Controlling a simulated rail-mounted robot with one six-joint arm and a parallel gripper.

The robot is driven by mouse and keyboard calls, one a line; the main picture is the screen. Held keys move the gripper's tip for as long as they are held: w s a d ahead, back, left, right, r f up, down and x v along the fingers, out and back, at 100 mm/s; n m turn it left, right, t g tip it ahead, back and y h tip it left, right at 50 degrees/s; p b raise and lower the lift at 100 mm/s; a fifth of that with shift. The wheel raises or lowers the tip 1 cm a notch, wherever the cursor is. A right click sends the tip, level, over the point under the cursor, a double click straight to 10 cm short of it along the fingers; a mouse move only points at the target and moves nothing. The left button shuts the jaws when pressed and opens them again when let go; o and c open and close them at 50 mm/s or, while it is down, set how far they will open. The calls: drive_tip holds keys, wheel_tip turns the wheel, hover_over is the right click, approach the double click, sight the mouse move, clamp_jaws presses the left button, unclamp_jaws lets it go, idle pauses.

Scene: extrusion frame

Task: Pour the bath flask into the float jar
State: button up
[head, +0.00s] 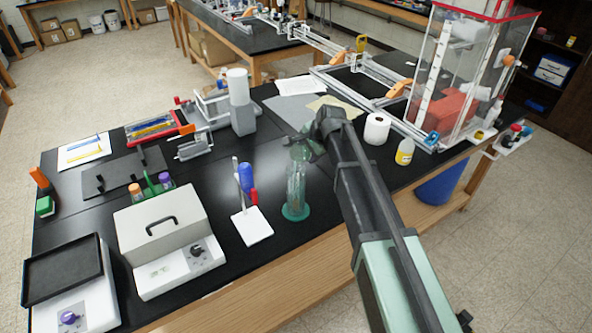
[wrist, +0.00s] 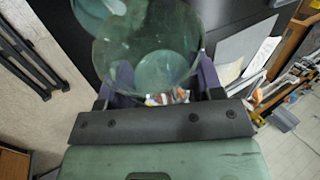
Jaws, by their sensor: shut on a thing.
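My gripper (head: 308,140) is above the front middle of the black bench, shut on a clear greenish vessel, which I take to be the bath flask. In the wrist view the flask (wrist: 150,55) is large and see-through, with a finger on either side of it. Its tilt and contents are hard to tell. A tall clear jar with a green foot (head: 295,212), which seems to be the float jar, stands upright just below my gripper in the head view. My gripper and the flask overlap its top, so I cannot tell whether they touch. A pale teal round shape (wrist: 93,8) shows at the wrist view's upper left.
A white-based stand (head: 252,226) with a blue-handled tool (head: 246,178) is close left of the jar. A grey-lidded box (head: 160,222) is farther left. The bench's wooden front edge (head: 270,290) is near.

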drive_tip(key=shift+r+h, duration=0.2)
drive_tip(key=shift+h, duration=0.1)
idle(0.4)
drive_tip(key=shift+s+a+f+n+t+h+b, duration=0.1)
drive_tip(key=shift+f+n+t+h+b, duration=0.3)
drive_tip(key=shift+t, duration=0.4)
idle(1.1)
drive_tip(key=shift+s+a+r+t+h, duration=0.3)
drive_tip(key=shift+r+t+h, duration=0.3)
drive_tip(key=shift+t, duration=0.2)
idle(1.0)
drive_tip(key=shift+w+d, duration=0.1)
